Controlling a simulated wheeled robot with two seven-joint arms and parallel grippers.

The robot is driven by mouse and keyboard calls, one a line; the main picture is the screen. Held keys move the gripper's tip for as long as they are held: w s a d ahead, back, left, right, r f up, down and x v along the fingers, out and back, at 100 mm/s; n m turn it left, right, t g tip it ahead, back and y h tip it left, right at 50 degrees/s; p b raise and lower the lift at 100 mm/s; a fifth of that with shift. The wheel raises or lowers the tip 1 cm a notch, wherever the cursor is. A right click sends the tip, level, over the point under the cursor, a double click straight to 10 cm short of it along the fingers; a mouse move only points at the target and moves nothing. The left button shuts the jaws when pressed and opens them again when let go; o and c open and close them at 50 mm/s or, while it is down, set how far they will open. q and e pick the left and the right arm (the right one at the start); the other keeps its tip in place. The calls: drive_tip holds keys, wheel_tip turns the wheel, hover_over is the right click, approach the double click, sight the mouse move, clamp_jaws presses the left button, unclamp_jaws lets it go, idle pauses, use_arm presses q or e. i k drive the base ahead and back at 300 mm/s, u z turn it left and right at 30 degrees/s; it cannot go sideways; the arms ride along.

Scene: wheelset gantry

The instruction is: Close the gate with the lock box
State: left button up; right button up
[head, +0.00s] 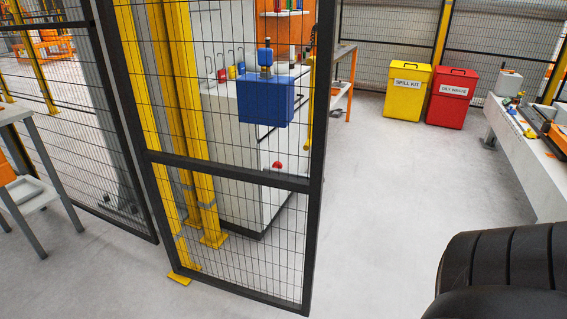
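The gate (228,172) is a black-framed wire mesh panel in the middle of the head view. It stands at an angle, with yellow posts seen at its left side and through its mesh. Its right edge (318,150) is free, with open floor beside it. The blue lock box (266,101) shows at the gate's upper right part, with a smaller blue piece (265,57) above it. I cannot tell how the box is fixed to the mesh. Neither of my grippers is in view.
A white cabinet (232,205) with a red button stands behind the gate. A yellow spill kit bin (407,94) and a red oily waste bin (452,100) stand at the back. A grey bench (520,165) is at right, a table (28,190) at left. The floor (395,200) right of the gate is clear.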

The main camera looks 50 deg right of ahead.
sight(265, 98)
drive_tip(key=z, duration=2.75)
drive_tip(key=i, duration=3.25)
drive_tip(key=u, duration=5.5)
drive_tip(key=k, duration=0.8)
drive_tip(key=z, duration=1.3)
